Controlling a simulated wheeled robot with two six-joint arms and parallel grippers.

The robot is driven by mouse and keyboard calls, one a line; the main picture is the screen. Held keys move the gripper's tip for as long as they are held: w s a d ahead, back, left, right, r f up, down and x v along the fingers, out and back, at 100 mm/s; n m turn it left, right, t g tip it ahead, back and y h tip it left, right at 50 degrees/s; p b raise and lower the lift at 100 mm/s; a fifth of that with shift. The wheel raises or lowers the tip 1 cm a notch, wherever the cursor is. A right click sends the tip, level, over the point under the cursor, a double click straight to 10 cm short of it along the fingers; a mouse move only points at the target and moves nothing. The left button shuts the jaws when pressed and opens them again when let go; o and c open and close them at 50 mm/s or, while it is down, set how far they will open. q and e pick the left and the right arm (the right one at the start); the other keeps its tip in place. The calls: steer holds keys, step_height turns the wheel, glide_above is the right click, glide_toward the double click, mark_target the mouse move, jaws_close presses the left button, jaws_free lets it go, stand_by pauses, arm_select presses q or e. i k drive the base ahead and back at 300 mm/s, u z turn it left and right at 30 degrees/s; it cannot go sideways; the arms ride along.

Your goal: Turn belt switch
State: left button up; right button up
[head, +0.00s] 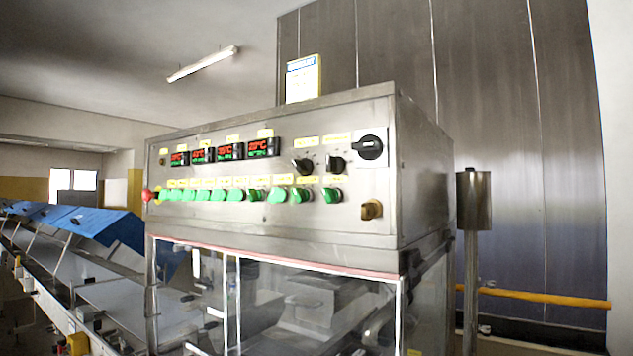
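The control cabinet (365,225) is a steel box facing me, with its switches on the front panel. Two small black rotary knobs sit right of the displays, a left one (302,166) and a right one (335,163). A larger black rotary switch (370,147) is at the panel's upper right. A brass-coloured knob (371,209) is at the lower right. The yellow labels are too small to read, so I cannot tell which one is the belt switch. Neither of my grippers is in view.
A row of green buttons (277,195) and a red button (147,194) line the panel below several red-digit displays (231,150). A conveyor with blue covers (80,220) extends left. A steel post (473,200) stands right.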

mark_target(235, 195)
steer(key=z, duration=0.1)
steer(key=k, duration=0.5)
steer(key=u, duration=1.05)
steer(key=i, duration=1.2)
steer(key=z, duration=0.45)
